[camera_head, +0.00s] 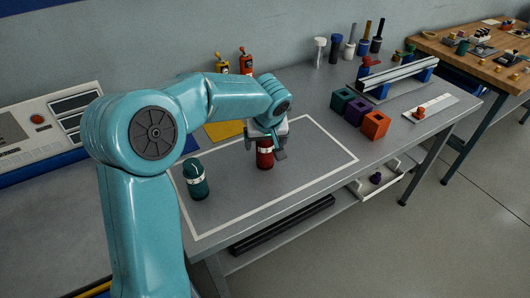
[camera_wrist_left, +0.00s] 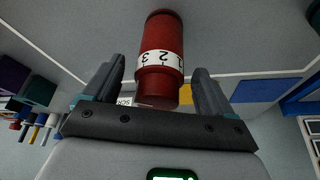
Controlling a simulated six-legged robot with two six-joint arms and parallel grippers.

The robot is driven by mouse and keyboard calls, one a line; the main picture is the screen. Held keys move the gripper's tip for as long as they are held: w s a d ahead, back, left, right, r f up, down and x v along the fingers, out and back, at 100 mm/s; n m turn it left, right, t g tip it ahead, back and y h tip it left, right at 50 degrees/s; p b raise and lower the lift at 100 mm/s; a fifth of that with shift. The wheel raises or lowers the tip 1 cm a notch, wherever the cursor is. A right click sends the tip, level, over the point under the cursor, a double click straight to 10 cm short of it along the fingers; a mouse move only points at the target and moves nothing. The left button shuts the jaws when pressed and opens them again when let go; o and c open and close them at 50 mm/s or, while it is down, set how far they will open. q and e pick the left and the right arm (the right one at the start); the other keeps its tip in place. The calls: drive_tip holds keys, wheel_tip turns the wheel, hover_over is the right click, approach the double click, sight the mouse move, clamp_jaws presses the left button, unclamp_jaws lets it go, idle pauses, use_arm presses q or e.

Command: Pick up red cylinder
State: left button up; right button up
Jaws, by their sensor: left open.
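The red cylinder (camera_head: 264,154) stands upright on the grey bench, inside the white outlined area. It has a white band, and in the left wrist view the red cylinder (camera_wrist_left: 162,55) shows numbers on that band. My left gripper (camera_head: 268,140) is directly at the cylinder, above its upper part. In the left wrist view my left gripper (camera_wrist_left: 155,80) is open, with one finger on each side of the cylinder's end and gaps visible. My right gripper is in neither view.
A dark green cylinder (camera_head: 196,180) stands to the left inside the outline. Green, purple (camera_head: 355,112) and orange (camera_head: 375,124) blocks stand to the right. A yellow sheet (camera_head: 224,130) lies behind. A control panel (camera_head: 50,128) is at the left. The outlined area's front is clear.

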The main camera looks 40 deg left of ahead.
use_arm(q)
drive_tip(key=x, duration=0.3)
drive_tip(key=shift+r, duration=0.2)
drive_tip(key=shift+w, duration=0.1)
drive_tip(key=c, duration=1.3)
